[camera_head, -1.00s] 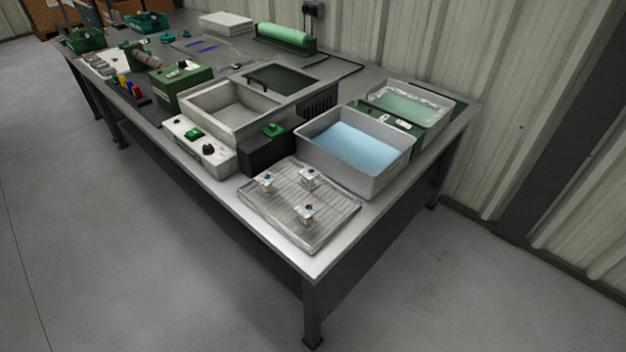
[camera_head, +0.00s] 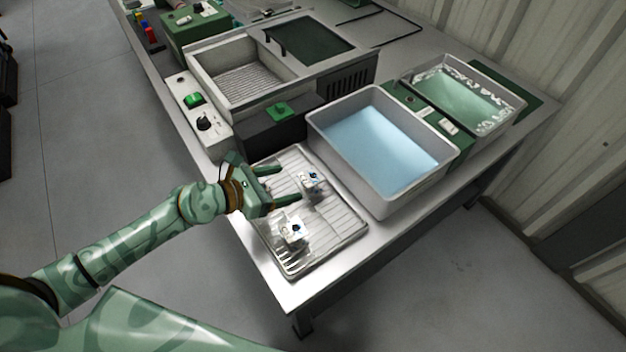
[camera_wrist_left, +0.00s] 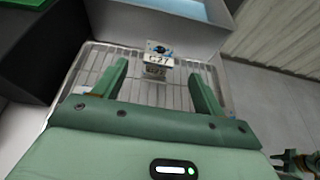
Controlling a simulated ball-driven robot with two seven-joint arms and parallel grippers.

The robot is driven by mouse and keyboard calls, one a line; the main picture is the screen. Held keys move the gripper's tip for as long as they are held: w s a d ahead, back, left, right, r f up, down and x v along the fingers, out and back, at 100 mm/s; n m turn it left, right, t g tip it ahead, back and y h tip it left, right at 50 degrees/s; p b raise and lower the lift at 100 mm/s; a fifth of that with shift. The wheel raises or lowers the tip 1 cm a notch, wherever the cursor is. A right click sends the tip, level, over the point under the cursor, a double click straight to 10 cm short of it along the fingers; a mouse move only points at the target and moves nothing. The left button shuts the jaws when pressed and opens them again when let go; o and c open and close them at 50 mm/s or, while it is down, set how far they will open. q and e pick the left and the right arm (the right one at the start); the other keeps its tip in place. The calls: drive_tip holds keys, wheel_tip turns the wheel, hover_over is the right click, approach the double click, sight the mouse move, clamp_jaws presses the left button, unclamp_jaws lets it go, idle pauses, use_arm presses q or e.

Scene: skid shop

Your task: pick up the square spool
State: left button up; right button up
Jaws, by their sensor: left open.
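A small white spool with a blue-and-dark top (camera_head: 312,181) stands on the wire rack tray (camera_head: 337,262). In the left wrist view this spool (camera_wrist_left: 158,57) has a square-looking face with a printed label. A second white spool (camera_head: 293,230) stands nearer the tray's front. My left gripper (camera_head: 290,184) is open and empty over the tray. In the left wrist view its fingers (camera_wrist_left: 159,70) point at the labelled spool, which lies just beyond their tips. A third spool is not clearly visible. A green part of my right arm (camera_wrist_left: 298,160) seems to show at the lower right edge.
A grey tub of blue liquid (camera_head: 452,150) stands right behind the tray. A dark box with a green knob (camera_head: 262,135) and a sink basin (camera_head: 195,72) are behind it to the left. The table's front corner (camera_head: 290,296) is bare.

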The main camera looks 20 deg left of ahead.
sight(308, 178)
use_arm(q)
drive_tip(key=b+x, duration=0.1)
drive_tip(key=x, duration=0.4)
drive_tip(key=shift+w+d+f, duration=0.15)
drive_tip(key=shift+w, duration=0.05)
drive_tip(key=b+x, duration=0.2)
drive_tip(key=x, duration=0.2)
drive_tip(key=shift+w+d+f, duration=0.15)
drive_tip(key=shift+w+f, duration=0.05)
drive_tip(key=shift+f, duration=0.1)
drive_tip(key=shift+w+d, duration=0.15)
drive_tip(key=shift+w, duration=0.05)
drive_tip(key=shift+r, duration=0.1)
use_arm(e)
drive_tip(key=f, duration=0.3)
drive_tip(key=shift+s+a, duration=0.15)
drive_tip(key=shift+s, duration=0.1)
use_arm(q)
drive_tip(key=c, duration=1.2)
